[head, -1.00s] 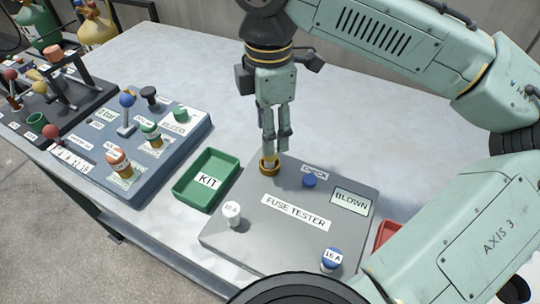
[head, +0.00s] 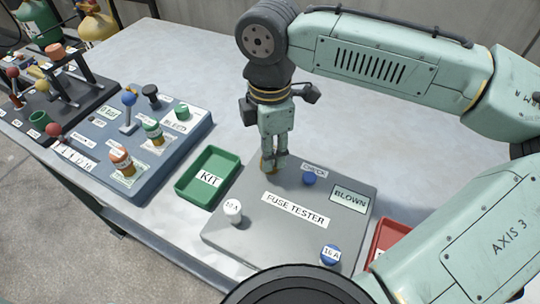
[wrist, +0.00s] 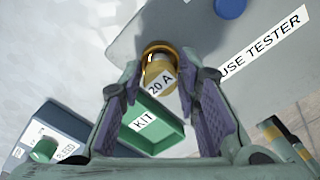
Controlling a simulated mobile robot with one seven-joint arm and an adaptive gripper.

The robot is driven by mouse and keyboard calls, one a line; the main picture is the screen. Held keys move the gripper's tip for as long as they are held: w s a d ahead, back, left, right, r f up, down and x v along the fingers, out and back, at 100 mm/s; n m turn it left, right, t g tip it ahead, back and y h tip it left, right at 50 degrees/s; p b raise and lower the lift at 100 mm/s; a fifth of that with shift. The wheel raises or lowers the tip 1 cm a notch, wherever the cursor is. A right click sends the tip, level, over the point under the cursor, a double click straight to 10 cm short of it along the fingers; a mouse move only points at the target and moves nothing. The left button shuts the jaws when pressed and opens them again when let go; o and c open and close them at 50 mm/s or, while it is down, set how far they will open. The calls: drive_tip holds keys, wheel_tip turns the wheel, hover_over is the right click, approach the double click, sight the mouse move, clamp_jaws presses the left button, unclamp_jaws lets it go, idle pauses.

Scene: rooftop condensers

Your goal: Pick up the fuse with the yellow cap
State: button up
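The fuse with the yellow cap (wrist: 158,72), labelled 20 A, stands in a brass-coloured ring at the back left corner of the grey fuse tester (head: 240,246). In the head view my gripper (head: 273,164) points down over it and hides most of it. In the wrist view my gripper (wrist: 168,78) has its two fingers apart, one on each side of the fuse, with a gap visible at least on the right. A white-capped 10 A fuse (head: 232,211) and a blue-capped 16 A fuse (head: 330,254) stand on the tester's front part.
A blue CHECK button (head: 309,178) is on the tester, right of my gripper. An empty green KIT tray (head: 187,189) lies left of the tester, a red tray (head: 378,236) right of it. A blue panel (head: 186,146) with knobs and a lever stands further left. The table behind is clear.

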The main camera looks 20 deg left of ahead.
clamp_jaws()
drive_tip(key=shift+r, duration=0.15)
drive_tip(key=shift+r, duration=0.55)
drive_tip(key=shift+s+a+r+b, duration=0.1)
drive_tip(key=shift+s+r+b, duration=0.1)
drive_tip(key=shift+r+b, duration=0.65)
drive_tip(key=s+r+b, duration=0.2)
drive_tip(key=s, duration=1.3)
drive_tip(key=shift+s+a, duration=0.3)
drive_tip(key=shift+a, duration=0.05)
